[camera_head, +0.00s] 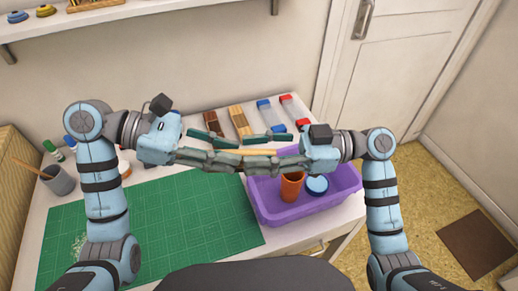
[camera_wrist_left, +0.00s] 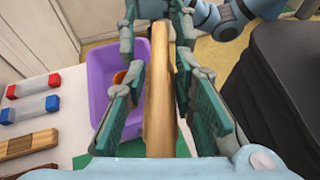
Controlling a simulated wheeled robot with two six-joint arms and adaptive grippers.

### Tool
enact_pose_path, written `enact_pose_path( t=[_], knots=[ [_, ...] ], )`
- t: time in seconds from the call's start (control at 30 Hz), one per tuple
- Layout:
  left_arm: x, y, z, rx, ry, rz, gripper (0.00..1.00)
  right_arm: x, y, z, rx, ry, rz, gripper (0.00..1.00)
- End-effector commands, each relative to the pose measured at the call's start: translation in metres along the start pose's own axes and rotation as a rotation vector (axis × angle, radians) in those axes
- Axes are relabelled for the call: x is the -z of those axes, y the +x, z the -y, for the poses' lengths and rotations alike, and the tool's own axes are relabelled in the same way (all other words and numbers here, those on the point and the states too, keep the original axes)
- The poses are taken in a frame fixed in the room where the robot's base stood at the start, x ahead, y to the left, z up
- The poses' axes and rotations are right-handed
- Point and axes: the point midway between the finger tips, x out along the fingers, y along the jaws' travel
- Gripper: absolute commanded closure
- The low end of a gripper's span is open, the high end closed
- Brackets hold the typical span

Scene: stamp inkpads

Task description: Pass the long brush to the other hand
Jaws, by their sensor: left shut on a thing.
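The long brush shows as a pale wooden handle (camera_head: 258,152) lying level between my two facing grippers; it also runs up the middle of the left wrist view (camera_wrist_left: 159,90). Its bristles are not visible. My left gripper (camera_head: 230,153) is shut on the handle, its fingers on both sides of it. My right gripper (camera_head: 246,153) faces it from the right, its fingers spread around the far part of the handle. In the left wrist view, gaps show between the right fingers and the wood.
Below is a purple bin (camera_head: 335,207) with an orange cup (camera_head: 291,187) and a blue-topped jar (camera_head: 317,185). A green cutting mat (camera_head: 170,220) covers the table's left. Blue and red-ended blocks (camera_head: 290,108) and wooden brushes (camera_head: 239,120) lie behind. A grey cup (camera_head: 60,182) stands left.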

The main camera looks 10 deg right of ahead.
Motion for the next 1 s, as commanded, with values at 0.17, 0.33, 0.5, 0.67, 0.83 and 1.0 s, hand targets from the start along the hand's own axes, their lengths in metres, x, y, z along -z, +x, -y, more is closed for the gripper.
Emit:
enact_pose_path(
  t=[0.17,0.33,0.5,0.67,0.83,1.0],
  knots=[
    [-0.0002,0.0000,0.0000,0.000,0.000,0.000,1.00,0.0000,0.0000,0.0000,0.000,0.000,0.000,0.60],
    [-0.0001,0.0000,0.0001,0.000,0.000,0.000,1.00,-0.0001,-0.0002,0.0000,0.000,0.000,0.000,0.86],
    [-0.0001,0.0002,0.0009,0.004,0.001,0.000,1.00,0.0000,-0.0003,-0.0008,-0.003,-0.001,0.000,1.00],
    [-0.0002,0.0003,0.0011,0.005,0.001,0.001,0.56,0.0002,-0.0004,-0.0013,-0.005,-0.001,-0.001,1.00],
    [-0.0001,0.0002,0.0006,0.003,0.001,0.001,0.52,0.0001,-0.0004,-0.0007,-0.002,-0.001,-0.001,1.00],
    [0.0001,-0.0012,0.0002,0.001,0.000,0.000,0.52,0.0001,-0.0004,-0.0003,-0.001,-0.001,-0.001,1.00]
  ],
)
